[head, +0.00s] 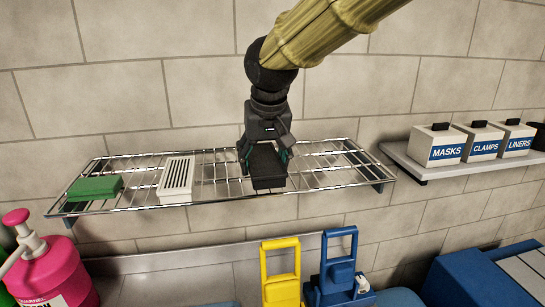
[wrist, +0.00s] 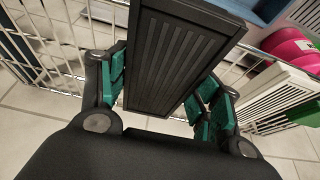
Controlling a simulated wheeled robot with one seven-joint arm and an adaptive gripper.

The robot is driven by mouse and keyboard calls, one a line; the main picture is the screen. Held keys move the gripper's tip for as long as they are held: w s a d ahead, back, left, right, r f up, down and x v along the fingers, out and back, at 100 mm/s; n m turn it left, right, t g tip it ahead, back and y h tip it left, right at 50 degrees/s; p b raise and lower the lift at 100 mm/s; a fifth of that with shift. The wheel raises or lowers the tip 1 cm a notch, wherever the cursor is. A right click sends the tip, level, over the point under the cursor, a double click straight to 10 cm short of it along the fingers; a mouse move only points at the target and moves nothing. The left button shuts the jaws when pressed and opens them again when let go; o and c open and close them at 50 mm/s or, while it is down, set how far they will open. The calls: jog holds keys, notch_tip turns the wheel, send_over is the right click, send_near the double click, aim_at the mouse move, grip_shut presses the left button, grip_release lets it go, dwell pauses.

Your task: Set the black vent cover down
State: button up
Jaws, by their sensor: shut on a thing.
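The black vent cover (head: 266,168) is a dark slatted rectangular block. My gripper (head: 264,160) is shut on it, with a finger on each side, over the middle of the wire shelf (head: 221,185). In the wrist view the vent cover (wrist: 180,60) fills the middle, between the teal finger pads of my gripper (wrist: 160,95). I cannot tell whether its underside touches the shelf wires. A white vent cover (head: 176,178) lies on the shelf to the left, apart from the black one.
A green block (head: 95,188) lies at the shelf's left end. The shelf is bare to the right of my gripper. Labelled boxes (head: 445,145) stand on a right-hand ledge. A pink pump bottle (head: 50,270) and yellow and blue items (head: 281,272) stand below.

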aim_at(274, 149)
jog(key=w, duration=0.1)
jog(key=w+d+p, duration=0.1)
jog(key=w, duration=0.1)
jog(key=w+d+p, duration=0.1)
jog(key=shift+w+r, duration=0.1)
jog(key=shift+w, duration=0.35)
jog(key=f+p, duration=0.2)
jog(key=f, duration=0.1)
jog(key=shift+s+d+p, duration=0.1)
jog(key=shift+s+p, duration=0.25)
jog(key=shift+p, duration=0.05)
jog(key=shift+w+f, duration=0.25)
jog(key=shift+f, duration=0.15)
jog(key=shift+s+r, duration=0.1)
jog(key=shift+s, duration=0.05)
jog(key=shift+f, duration=0.2)
jog(key=o, duration=0.9)
jog(key=shift+o, duration=0.2)
jog(key=shift+r, duration=0.15)
